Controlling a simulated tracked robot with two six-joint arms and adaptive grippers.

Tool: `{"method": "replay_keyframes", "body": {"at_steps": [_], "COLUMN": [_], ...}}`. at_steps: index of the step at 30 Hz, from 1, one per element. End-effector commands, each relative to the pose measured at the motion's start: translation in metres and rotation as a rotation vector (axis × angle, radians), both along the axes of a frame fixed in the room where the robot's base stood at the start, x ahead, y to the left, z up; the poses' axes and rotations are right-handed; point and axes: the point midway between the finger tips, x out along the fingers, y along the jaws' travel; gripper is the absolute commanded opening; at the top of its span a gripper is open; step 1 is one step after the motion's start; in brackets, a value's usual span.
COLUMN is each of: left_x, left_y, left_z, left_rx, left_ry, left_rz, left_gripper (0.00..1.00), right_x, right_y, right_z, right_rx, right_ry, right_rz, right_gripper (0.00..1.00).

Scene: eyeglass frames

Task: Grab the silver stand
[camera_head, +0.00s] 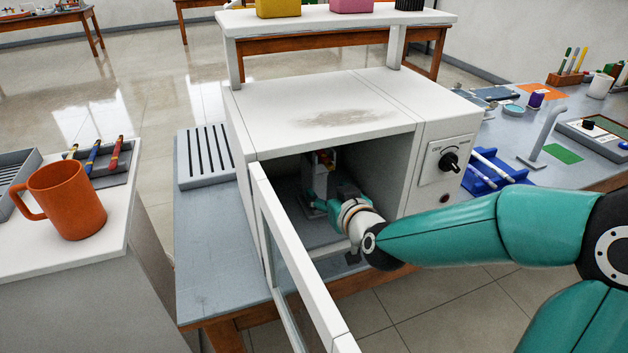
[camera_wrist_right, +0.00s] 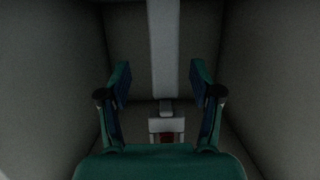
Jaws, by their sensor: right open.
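The silver stand (camera_head: 317,178) is upright inside the open white oven-like box (camera_head: 330,115). A small red part shows near its top. In the right wrist view, a pale grey upright bar, which looks like the stand (camera_wrist_right: 163,50), runs between the fingers, with a light block and a red patch below it. My right gripper (camera_head: 328,204) reaches into the box at the stand. In its wrist view the right gripper (camera_wrist_right: 162,80) is open, with a finger on each side of the bar and visible gaps. The stand's lower part is partly hidden by the gripper. My left gripper is out of view.
The box's glass door (camera_head: 296,265) hangs open at the front left. The box walls are close around my right gripper. An orange mug (camera_head: 68,200) stands on the left counter. A blue tray (camera_head: 490,172) with white tools lies right of the box.

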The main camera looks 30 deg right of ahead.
Motion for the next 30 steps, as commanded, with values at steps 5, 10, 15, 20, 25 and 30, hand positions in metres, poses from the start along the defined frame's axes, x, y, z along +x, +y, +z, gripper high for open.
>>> {"method": "replay_keyframes", "body": {"at_steps": [5, 10, 15, 20, 25, 30], "left_x": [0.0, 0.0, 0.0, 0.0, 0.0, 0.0], "left_y": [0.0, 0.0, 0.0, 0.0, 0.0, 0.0], "left_z": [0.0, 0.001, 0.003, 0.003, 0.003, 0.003], "left_rx": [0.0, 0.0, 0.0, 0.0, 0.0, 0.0], "left_ry": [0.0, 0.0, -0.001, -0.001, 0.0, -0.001], "left_rz": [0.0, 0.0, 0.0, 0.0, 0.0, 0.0], "left_gripper": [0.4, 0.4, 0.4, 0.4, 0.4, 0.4], "right_x": [0.011, 0.024, 0.048, 0.06, 0.06, 0.06], "right_y": [-0.003, -0.003, -0.006, -0.01, -0.01, -0.01], "right_z": [-0.004, -0.008, -0.015, -0.019, -0.019, -0.019], "right_rx": [0.0, 0.0, -0.001, 0.001, 0.0, 0.0], "right_ry": [0.0, 0.001, 0.0, 0.0, 0.0, 0.0], "right_rz": [-0.001, 0.0, -0.002, -0.003, -0.002, -0.002], "right_gripper": [0.65, 0.65, 0.65, 0.65, 0.65, 0.46]}}
